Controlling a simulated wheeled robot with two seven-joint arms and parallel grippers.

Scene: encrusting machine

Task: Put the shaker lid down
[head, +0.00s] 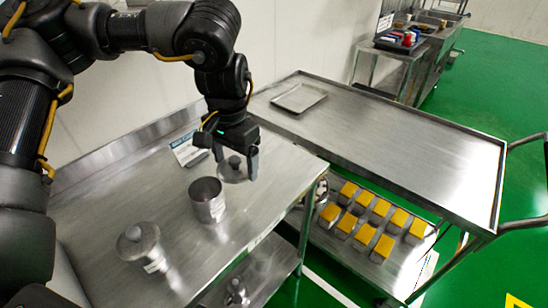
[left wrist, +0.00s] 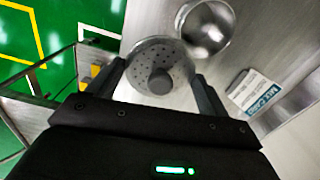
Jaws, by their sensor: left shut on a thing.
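My left gripper (head: 237,161) is shut on the shaker lid (head: 231,174), a round grey metal lid with a knob on top. In the left wrist view the lid (left wrist: 160,53) shows its perforated face and dark knob between the two fingers (left wrist: 160,78). The lid is at or just above the steel table (head: 130,190); I cannot tell whether it touches. The open metal shaker (head: 207,203) stands upright beside it, nearer the front; its empty-looking inside shows in the left wrist view (left wrist: 207,28). My right gripper is not in view.

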